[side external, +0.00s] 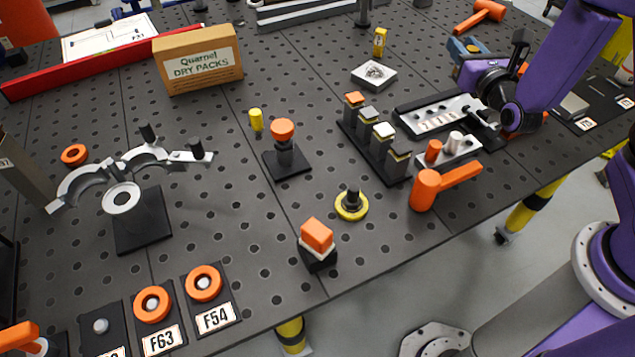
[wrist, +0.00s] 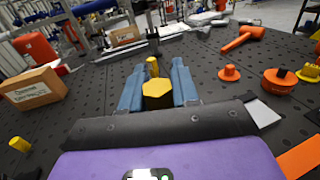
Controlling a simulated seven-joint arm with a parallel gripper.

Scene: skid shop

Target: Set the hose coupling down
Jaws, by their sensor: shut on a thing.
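My gripper (wrist: 157,90) has two blue fingers shut on a yellow hex-ended piece, which looks like the hose coupling (wrist: 158,95). The hex face points back toward the wrist camera. In the side external view my gripper (side external: 466,48) is low over the back right of the perforated table (side external: 320,110), its fingers pointing left and back. The held piece is not clearly visible there. I cannot tell whether it touches the table.
A small yellow block (side external: 380,42) stands left of my gripper, with a white square plate (side external: 374,74) nearby. An orange mallet (side external: 483,12) lies behind. Bare table lies left of the plate.

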